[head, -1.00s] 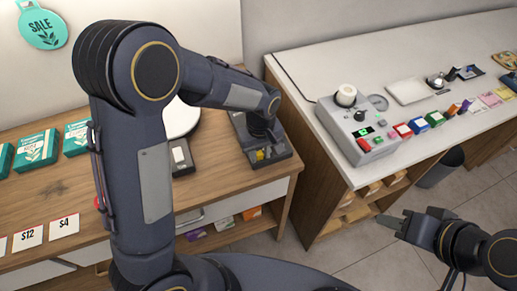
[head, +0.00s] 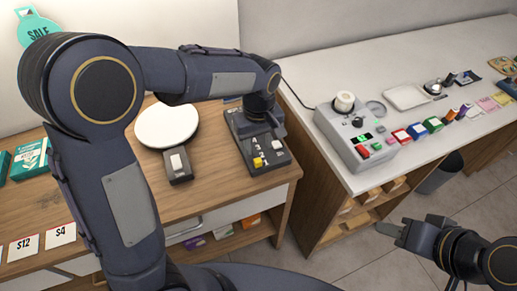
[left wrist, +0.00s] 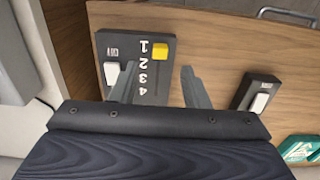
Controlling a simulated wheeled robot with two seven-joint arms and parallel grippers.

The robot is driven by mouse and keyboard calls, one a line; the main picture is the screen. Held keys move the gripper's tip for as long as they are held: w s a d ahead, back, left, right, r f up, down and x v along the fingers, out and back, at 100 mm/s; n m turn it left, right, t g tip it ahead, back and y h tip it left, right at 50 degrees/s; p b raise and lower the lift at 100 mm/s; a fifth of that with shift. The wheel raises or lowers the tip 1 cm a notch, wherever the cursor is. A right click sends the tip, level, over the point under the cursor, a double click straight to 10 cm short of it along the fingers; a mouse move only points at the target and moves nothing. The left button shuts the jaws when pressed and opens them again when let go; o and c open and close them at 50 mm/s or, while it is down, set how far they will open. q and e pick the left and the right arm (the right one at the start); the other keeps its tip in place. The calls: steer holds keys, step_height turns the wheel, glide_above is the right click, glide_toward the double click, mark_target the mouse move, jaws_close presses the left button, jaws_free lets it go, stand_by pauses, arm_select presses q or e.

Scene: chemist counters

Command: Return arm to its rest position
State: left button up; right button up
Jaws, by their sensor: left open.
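My left arm (head: 125,195) reaches across the left counter in the head view. Its gripper (left wrist: 158,85) shows in the left wrist view with two fingers apart and nothing between them. It hangs over a dark control panel (head: 277,155), which has a yellow slider knob, a white switch and the digits 1 to 4. The panel also shows in the left wrist view (left wrist: 152,88). In the head view the left fingertips are hidden behind the wrist. My right gripper (head: 388,228) is at the lower right over the floor; its finger gap cannot be made out.
A white round plate (head: 166,125) and a small dark switch box (head: 178,166) lie left of the panel. Green boxes (head: 30,160) and price cards stand further left. A grey machine (head: 357,138) and several small coloured items are on the right counter (head: 400,60). Floor shows between.

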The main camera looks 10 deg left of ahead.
stand_by(0.5)
arm_select(q)
steer(key=shift+s+a+r, duration=0.15)
steer(key=shift+a+r, duration=0.05)
steer(key=shift+r, duration=0.05)
steer(key=s+a+r+m+t+h, duration=0.25)
steer(key=s+a+r, duration=0.25)
steer(key=s+a, duration=0.3)
steer(key=s+a+m+t+h, duration=0.1)
steer(key=s+a+m+t, duration=0.1)
steer(key=s, duration=1)
steer(key=shift+a+r+m+t, duration=0.15)
steer(key=shift+a+m+t, duration=0.2)
steer(key=shift+t, duration=0.2)
